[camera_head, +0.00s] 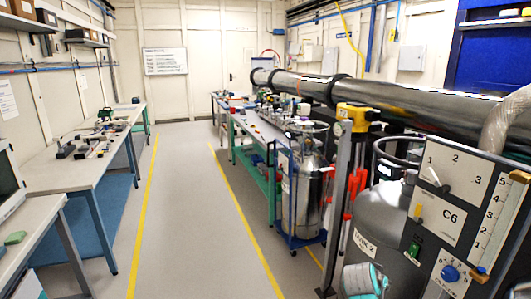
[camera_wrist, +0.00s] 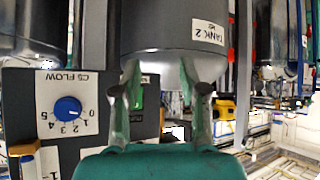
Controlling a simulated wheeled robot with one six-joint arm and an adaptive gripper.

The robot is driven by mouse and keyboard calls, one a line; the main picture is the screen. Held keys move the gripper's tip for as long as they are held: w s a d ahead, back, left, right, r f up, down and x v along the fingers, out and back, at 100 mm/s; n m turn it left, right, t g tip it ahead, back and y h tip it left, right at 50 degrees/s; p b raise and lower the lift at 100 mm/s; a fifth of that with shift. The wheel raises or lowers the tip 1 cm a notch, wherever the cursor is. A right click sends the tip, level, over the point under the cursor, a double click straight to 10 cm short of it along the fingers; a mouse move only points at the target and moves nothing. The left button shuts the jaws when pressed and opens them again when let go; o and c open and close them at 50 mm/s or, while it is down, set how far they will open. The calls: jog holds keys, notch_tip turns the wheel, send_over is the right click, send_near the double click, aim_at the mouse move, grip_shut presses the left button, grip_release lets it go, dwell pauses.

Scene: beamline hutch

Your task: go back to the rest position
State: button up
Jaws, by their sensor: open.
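In the wrist view my gripper (camera_wrist: 158,78) is open, with its two teal fingers spread apart and nothing visible between them. A grey tank (camera_wrist: 165,30) labelled "TANK 2" stands just beyond the fingertips; I cannot tell whether they touch it. A dark panel (camera_wrist: 80,145) with a blue dial (camera_wrist: 68,108) and a "FLOW" label lies left of the fingers. The label and tank lettering appear upside down. In the head view a white and teal part at the bottom edge looks like my arm; its fingers cannot be made out there.
In the head view a control panel (camera_head: 465,200) marked "C6" and a grey cylinder (camera_head: 385,230) stand close at right. A yellow-topped post (camera_head: 345,170) and a steel dewar (camera_head: 307,195) are beyond. Benches (camera_head: 85,175) line the left. The aisle floor (camera_head: 195,220) between yellow lines is clear.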

jog(key=s+a+f+n+t+y, duration=0.2)
jog(key=s+a+f+n, duration=0.3)
jog(key=s+f, duration=0.9)
jog(key=s+a+f+n+t+y, duration=0.1)
jog(key=s+a+f, duration=0.15)
jog(key=s, duration=0.55)
jog(key=s+a+f+t+y, duration=0.15)
jog(key=s+a, duration=0.25)
jog(key=s, duration=0.4)
jog(key=s+a+r+n+t+y, duration=0.1)
jog(key=s+a+r, duration=0.15)
jog(key=s, duration=0.55)
jog(key=s+a+r+n+t+y, duration=0.1)
jog(key=s+r, duration=0.2)
jog(key=s, duration=0.6)
jog(key=s+a+r+t, duration=0.1)
jog(key=s+r, duration=1)
jog(key=r, duration=0.1)
jog(key=shift+s+r, duration=0.25)
jog(key=shift+r, duration=0.05)
jog(key=shift+y, duration=0.25)
